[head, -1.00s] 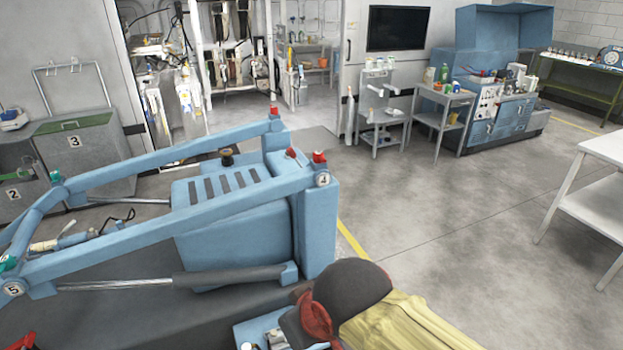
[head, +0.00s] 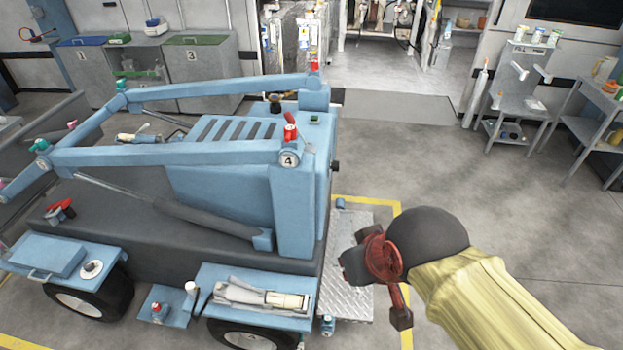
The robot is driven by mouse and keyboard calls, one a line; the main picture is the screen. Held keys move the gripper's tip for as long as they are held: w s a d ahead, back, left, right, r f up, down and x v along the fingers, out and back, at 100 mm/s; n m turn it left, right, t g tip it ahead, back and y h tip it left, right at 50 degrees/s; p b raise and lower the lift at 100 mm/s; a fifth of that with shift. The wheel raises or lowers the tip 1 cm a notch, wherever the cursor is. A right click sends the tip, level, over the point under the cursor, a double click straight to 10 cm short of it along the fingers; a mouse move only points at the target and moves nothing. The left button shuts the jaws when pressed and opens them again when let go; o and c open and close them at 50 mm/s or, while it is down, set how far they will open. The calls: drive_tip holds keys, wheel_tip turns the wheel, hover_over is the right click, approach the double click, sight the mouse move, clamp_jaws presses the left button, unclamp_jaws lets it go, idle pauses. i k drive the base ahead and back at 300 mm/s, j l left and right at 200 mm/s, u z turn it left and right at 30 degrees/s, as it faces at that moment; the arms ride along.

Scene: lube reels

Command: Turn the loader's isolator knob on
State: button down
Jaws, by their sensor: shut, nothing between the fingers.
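The loader (head: 225,190) is a blue and dark grey wheeled machine filling the left and middle of the head view. A black round knob (head: 335,165) sticks out of the end face of its blue rear post. Red-capped parts sit on top of the post (head: 290,132) and on the far post (head: 313,66). I cannot tell for sure which part is the isolator knob. My gripper (head: 353,266), dark with red-brown parts, is shut and empty. It hangs over the diamond-plate step at the loader's right end, apart from the black knob and below it in the picture.
A side tray (head: 255,296) on the loader holds a pale tool near my gripper. A yellow floor line (head: 402,225) borders the step. Grey floor to the right is open, up to a trolley (head: 520,95) and a shelf table (head: 597,125). Numbered bins (head: 200,62) stand behind.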

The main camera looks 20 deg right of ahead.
sight(335, 165)
drive_tip(key=i+l, duration=0.1)
drive_tip(key=l, duration=0.25)
drive_tip(key=i+l, duration=0.1)
drive_tip(key=l, duration=0.2)
drive_tip(key=i+l, duration=0.1)
drive_tip(key=l, duration=0.25)
drive_tip(key=i+l+u, duration=0.1)
drive_tip(key=l, duration=0.25)
